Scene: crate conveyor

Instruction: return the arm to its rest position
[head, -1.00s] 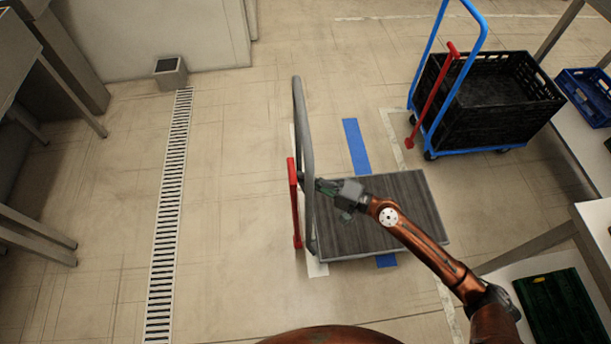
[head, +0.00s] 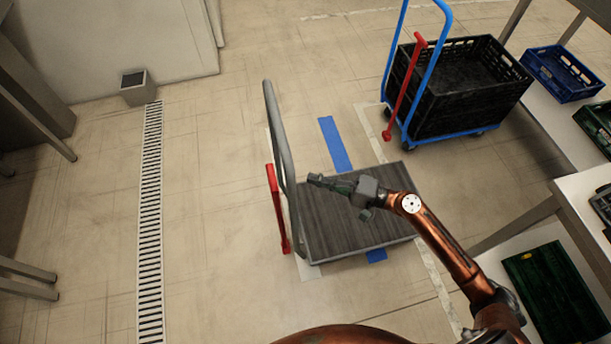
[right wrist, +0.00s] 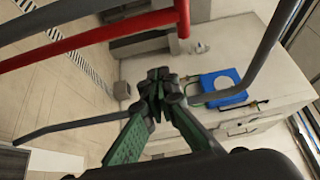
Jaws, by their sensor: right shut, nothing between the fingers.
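My right arm (head: 440,240), copper-coloured, reaches in from the lower right over the platform cart. My right gripper (head: 314,180) is shut and empty above the cart's deck (head: 345,220), to the right of the grey handle (head: 280,135). In the right wrist view its green fingers (right wrist: 160,80) meet at the tips with nothing between them. The red lever (head: 277,210) stands on the left side of the cart handle, apart from the gripper. My left gripper does not show.
A blue-handled cart (head: 440,138) carries a black crate (head: 462,95) at the upper right. Tables with a blue crate (head: 563,72) and a green crate (head: 552,290) stand along the right. Open floor and a drain grate (head: 150,220) lie to the left.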

